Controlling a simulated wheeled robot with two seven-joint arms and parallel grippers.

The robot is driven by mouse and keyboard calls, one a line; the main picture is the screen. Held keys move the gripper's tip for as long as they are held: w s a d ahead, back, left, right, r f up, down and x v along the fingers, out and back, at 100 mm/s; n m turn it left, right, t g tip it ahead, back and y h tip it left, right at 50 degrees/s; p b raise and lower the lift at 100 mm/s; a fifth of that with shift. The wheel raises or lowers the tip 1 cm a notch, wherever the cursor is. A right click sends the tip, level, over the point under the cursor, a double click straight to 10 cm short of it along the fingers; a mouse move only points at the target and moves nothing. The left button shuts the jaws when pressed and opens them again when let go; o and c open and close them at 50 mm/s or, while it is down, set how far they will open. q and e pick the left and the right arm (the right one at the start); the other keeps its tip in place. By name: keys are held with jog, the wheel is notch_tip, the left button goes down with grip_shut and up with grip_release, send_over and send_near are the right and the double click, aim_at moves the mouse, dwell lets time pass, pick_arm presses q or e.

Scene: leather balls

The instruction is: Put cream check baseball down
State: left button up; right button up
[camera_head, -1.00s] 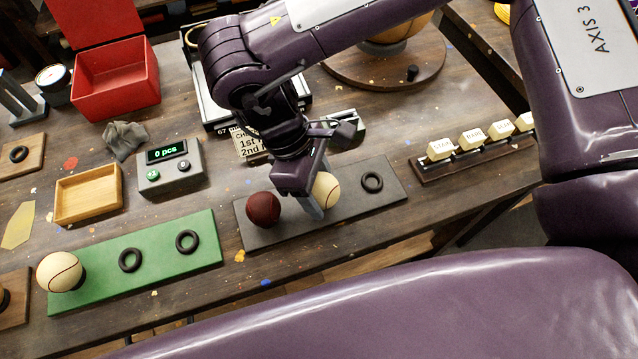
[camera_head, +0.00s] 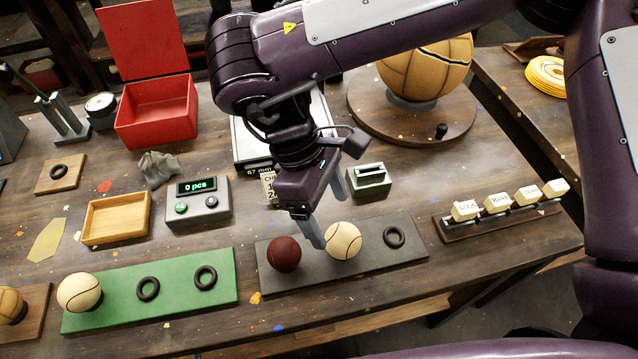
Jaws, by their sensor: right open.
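The cream baseball (camera_head: 343,240) with dark red stitching rests in the middle of the dark grey board (camera_head: 300,279). Its check marking is too small to tell. My right gripper (camera_head: 332,215) is open just above and behind it, with one finger by the ball's left side and the other farther back; it holds nothing. A dark red ball (camera_head: 284,254) sits at the left of the same board. An empty black ring (camera_head: 394,237) lies at the board's right. Another cream baseball (camera_head: 79,292) sits at the left end of the green board (camera_head: 170,314). My left gripper is out of view.
A counter (camera_head: 198,203) reading "0 pcs", a wooden tray (camera_head: 117,241) and an open red box (camera_head: 160,128) stand behind the boards. A large basketball (camera_head: 426,72) on a round stand is at the back. Lettered blocks (camera_head: 497,203) are at right.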

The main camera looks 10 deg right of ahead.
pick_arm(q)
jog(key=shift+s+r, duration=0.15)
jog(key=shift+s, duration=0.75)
pick_arm(e)
jog(key=v, duration=0.4)
jog(key=shift+w+a+r, duration=0.1)
jog(key=shift+r, duration=0.25)
pick_arm(q)
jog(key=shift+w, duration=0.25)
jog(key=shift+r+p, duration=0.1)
jog(key=shift+p, duration=0.2)
